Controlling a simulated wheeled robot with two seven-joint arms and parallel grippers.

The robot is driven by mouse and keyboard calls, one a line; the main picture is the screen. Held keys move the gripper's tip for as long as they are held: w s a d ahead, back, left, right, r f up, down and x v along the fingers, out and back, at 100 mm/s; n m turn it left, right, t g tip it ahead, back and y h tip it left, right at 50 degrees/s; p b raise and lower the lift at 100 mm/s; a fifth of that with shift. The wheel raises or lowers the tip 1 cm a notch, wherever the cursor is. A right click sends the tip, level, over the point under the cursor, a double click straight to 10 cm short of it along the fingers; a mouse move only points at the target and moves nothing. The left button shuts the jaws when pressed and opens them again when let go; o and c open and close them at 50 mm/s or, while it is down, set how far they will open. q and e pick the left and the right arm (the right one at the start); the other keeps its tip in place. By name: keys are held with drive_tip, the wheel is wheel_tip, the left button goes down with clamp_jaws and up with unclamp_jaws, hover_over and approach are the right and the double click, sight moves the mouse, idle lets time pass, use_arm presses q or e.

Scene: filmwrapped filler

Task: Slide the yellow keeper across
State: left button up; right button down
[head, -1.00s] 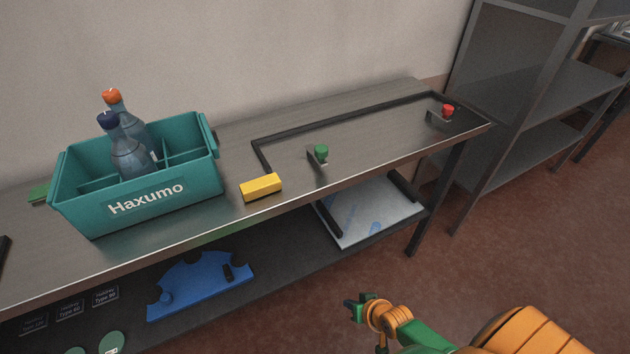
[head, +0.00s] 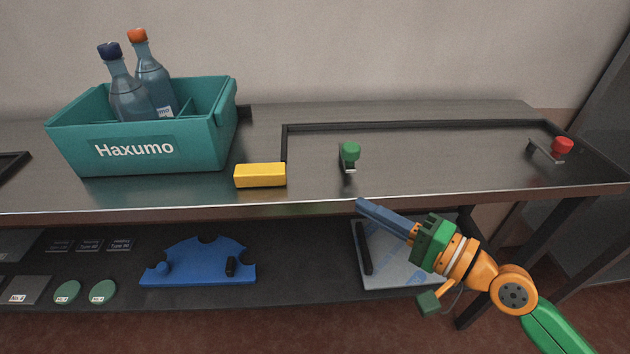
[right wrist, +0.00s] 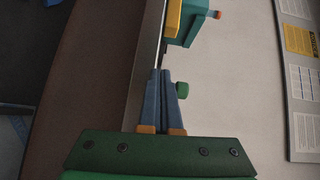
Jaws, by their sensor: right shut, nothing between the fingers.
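The yellow keeper (head: 260,175) is a small block at the front edge of the metal bench top, just right of the teal crate. It also shows in the right wrist view (right wrist: 173,20), ahead of the fingers and beside the crate. My right gripper (head: 362,206) is shut and empty, its blue fingers at the bench's front edge, to the right of the keeper and apart from it. In the right wrist view the fingers (right wrist: 163,76) lie together. My left gripper does not show.
A teal crate (head: 70,140) holds two bottles. A green knob (head: 350,152) stands on the bench near my fingers, and a red knob (head: 562,146) farther right. A black raised frame (head: 420,124) borders the bench area. A blue plate (head: 200,265) lies on the lower shelf.

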drive_tip(key=shift+d+r+m, duration=0.25)
drive_tip(key=shift+r+m, duration=0.05)
drive_tip(key=shift+r, duration=0.35)
